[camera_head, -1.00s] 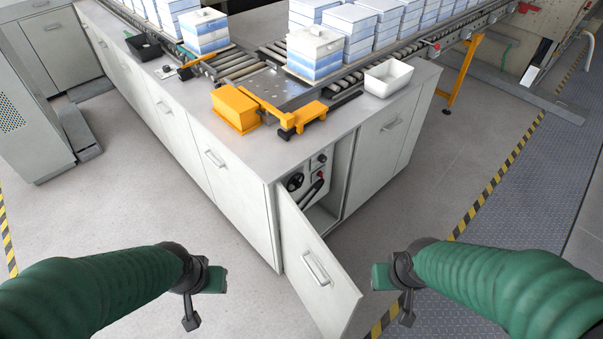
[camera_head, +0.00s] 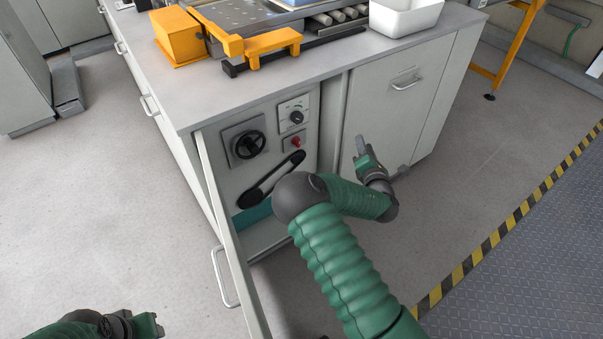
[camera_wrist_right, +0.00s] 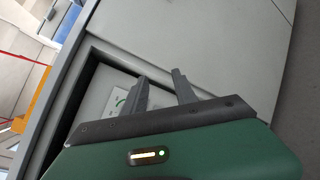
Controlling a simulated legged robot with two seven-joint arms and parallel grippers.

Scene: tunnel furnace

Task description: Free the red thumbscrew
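The small red thumbscrew (camera_head: 296,142) sits on a light panel inside the open cabinet, below a dial plate (camera_head: 296,115) and right of a black handwheel (camera_head: 248,145). A black slotted lever or belt cover (camera_head: 272,179) lies slanted below it. My right gripper (camera_head: 361,146) is in front of the closed cabinet face, right of the opening and apart from the thumbscrew. In the right wrist view its two fingers (camera_wrist_right: 161,90) are spread and empty, with part of a panel behind them; the thumbscrew cannot be made out there. My left gripper (camera_head: 152,324) is low at the left; its fingers are unclear.
The cabinet door (camera_head: 232,235) stands open on the left of the opening. An orange box (camera_head: 180,38), an orange bracket (camera_head: 262,44) and a white bin (camera_head: 405,16) are on the worktop (camera_head: 215,88). The floor at left is clear.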

